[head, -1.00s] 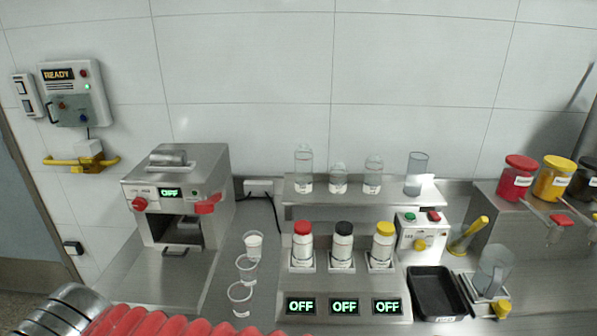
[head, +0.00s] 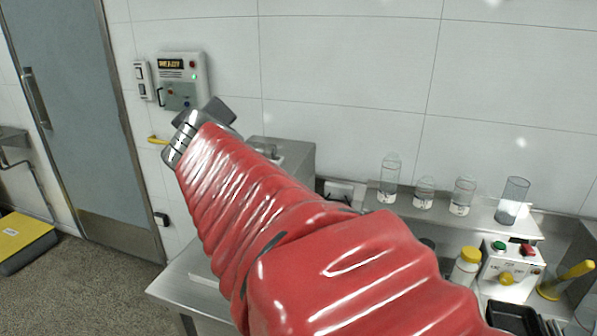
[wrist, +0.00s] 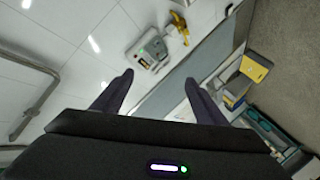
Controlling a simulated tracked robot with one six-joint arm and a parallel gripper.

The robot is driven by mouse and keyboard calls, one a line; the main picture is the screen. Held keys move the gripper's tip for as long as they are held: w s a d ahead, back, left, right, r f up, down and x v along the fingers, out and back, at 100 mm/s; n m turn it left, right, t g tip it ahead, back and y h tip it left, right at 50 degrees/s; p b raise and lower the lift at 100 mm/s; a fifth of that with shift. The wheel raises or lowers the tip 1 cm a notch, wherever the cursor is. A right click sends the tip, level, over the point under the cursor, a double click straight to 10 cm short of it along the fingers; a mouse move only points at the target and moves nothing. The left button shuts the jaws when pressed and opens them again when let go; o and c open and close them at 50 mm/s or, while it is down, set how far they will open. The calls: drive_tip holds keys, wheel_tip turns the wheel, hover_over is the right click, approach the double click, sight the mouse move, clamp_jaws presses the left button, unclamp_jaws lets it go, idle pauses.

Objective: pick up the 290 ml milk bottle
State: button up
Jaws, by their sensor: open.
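Three clear bottles with white labels stand upright on the raised steel shelf in the head view: a tall one at the left (head: 389,178), a short one in the middle (head: 424,192) and a medium one at the right (head: 462,195). Their labels are too small to read, so I cannot tell which is the 290 ml milk bottle. My gripper (wrist: 158,76) is open and empty in the wrist view, its dark fingers spread. It is held up in front of the wall, well left of the bottles and apart from them. No bottle shows in the wrist view.
A clear cylinder (head: 512,201) stands right of the bottles. A yellow-capped bottle (head: 466,267) and a button box (head: 510,270) are below the shelf. My red-sleeved arm hides much of the bench. A wall control panel (head: 182,80) and door (head: 85,110) are at left.

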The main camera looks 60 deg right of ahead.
drive_tip(key=d+r+n+t+h, duration=0.1)
drive_tip(key=d+r+n, duration=0.1)
drive_tip(key=d+r, duration=0.4)
drive_tip(key=s+d+f+m+g+h, duration=0.1)
drive_tip(key=s+d+f+m, duration=0.2)
drive_tip(key=d+f, duration=0.3)
drive_tip(key=s+d+f+m+g, duration=0.2)
drive_tip(key=s+d+f, duration=0.1)
drive_tip(key=d, duration=0.5)
drive_tip(key=m+g+h, duration=0.1)
drive_tip(key=m+g, duration=0.5)
drive_tip(key=m, duration=0.5)
approach(391, 180)
drive_tip(key=d+f, duration=0.2)
drive_tip(key=shift+w+d+r, duration=0.2)
drive_tip(key=shift+w+d, duration=0.05)
drive_tip(key=shift+w, duration=0.2)
drive_tip(key=shift+x, duration=4.3)
drive_tip(key=shift+d+r, duration=0.1)
drive_tip(key=shift+r, duration=0.05)
